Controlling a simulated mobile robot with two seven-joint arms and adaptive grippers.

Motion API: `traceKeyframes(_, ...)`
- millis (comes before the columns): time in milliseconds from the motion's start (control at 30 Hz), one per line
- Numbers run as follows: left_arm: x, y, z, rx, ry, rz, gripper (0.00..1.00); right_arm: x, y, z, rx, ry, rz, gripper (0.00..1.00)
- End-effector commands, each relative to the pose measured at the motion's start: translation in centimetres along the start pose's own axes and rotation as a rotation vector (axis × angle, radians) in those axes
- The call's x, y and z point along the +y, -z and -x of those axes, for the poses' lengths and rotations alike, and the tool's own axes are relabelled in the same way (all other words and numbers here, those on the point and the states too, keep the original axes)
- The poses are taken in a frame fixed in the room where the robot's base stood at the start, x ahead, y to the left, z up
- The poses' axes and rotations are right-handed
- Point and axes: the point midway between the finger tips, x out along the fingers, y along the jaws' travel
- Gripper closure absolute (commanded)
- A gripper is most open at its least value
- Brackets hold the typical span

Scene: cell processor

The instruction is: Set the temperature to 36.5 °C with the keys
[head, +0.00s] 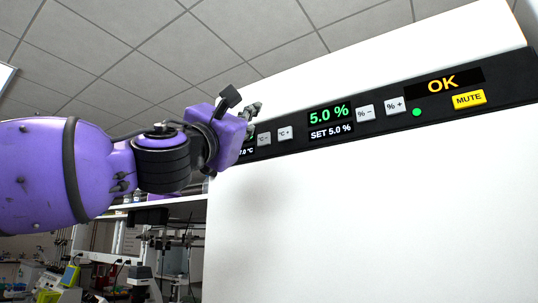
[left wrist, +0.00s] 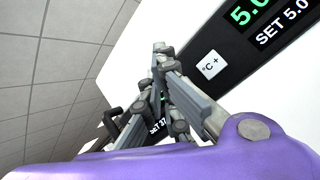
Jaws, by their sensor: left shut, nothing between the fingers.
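The black control panel (head: 375,118) runs along the top of the white machine. The °C− key (head: 264,138) and °C+ key (head: 285,133) sit side by side on it. The °C+ key also shows in the left wrist view (left wrist: 211,66), where the °C− key is hidden behind my fingers. The temperature display (head: 247,152) is mostly covered by my gripper; the set line ends in "7.0 °C" in the head view and begins "SET 37" in the left wrist view. My left gripper (head: 254,108) is shut and empty, in front of the panel's left part. Contact with a key cannot be told.
To the right are the 5.0 % display (head: 329,114), the %− key (head: 365,112), the %+ key (head: 396,106), a green light (head: 417,112), an OK display (head: 443,85) and the yellow MUTE key (head: 468,99). A shelf with lab equipment stands lower left.

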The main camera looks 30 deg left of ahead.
Motion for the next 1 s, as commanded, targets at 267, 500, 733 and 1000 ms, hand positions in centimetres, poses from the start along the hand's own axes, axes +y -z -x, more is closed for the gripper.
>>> traceKeyframes(267,-1.3,1.2,-2.1,0.001,0.002,0.0,1.0,0.5,0.2,-1.2,0.026,-0.015,-0.008,0.6)
traceKeyframes(500,-1.2,1.0,-2.4,-0.004,-0.001,0.001,1.0,0.6,0.1,-1.2,0.025,-0.016,-0.005,0.6)
traceKeyframes(733,-1.2,1.0,-2.4,-0.004,-0.001,0.001,1.0,0.6,0.1,-1.1,0.023,-0.015,-0.002,0.6)
traceKeyframes(1000,-1.2,1.0,-2.4,-0.003,-0.001,0.001,1.0,0.7,-0.2,-1.0,0.017,-0.015,0.0,0.6)
